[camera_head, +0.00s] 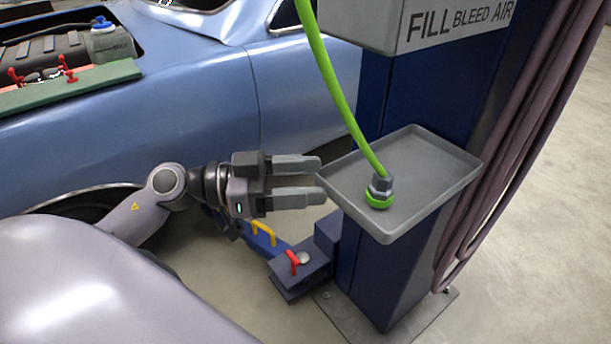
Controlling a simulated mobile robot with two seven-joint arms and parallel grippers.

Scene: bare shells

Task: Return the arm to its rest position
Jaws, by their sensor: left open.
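My left gripper (321,179) comes in from the left on its grey arm. Its two fingers point right and are apart, with nothing between them. The fingertips are at the left edge of the grey tray (432,165) in the picture; I cannot tell whether they touch it. A green hose (334,82) hangs down to a metal and green fitting (379,192) on the tray. My right gripper is not in view.
The tray is fixed to a blue post (385,280) with a "FILL BLEED AIR" box (365,25). Dark hoses (520,130) hang at right. A blue car (190,100) stands behind my arm. A blue unit with a red handle (293,262) is below the gripper. Open floor lies at far right.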

